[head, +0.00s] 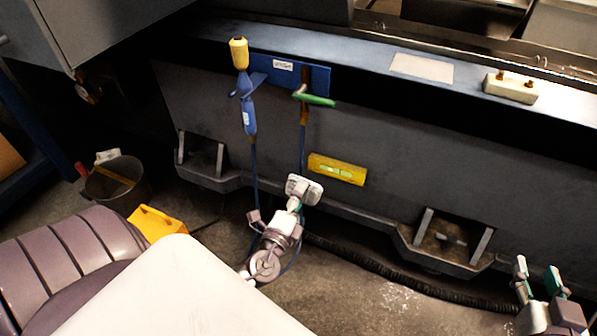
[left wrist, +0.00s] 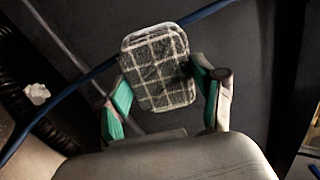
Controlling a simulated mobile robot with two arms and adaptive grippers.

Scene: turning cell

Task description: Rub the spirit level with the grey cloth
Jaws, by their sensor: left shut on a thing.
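The spirit level (head: 337,169) is a yellow bar with a pale green vial, lying slightly tilted against the dark front of the machine in the head view. My left gripper (head: 298,197) is shut on the grey cloth (head: 304,187), a folded pad just below and left of the level's left end. I cannot tell whether they touch. In the left wrist view the cloth (left wrist: 158,68) shows a checked pattern between the fingers (left wrist: 160,95); the level is not seen there. My right gripper (head: 537,272) is open and empty at the lower right.
A blue holder (head: 315,76) on the machine carries a yellow-and-blue tool (head: 247,105) and a green-handled one (head: 315,98), with hoses hanging near my left gripper. A pale flat sheet (head: 422,67) and a cream box (head: 510,88) lie on the ledge. A bucket (head: 113,185) stands left.

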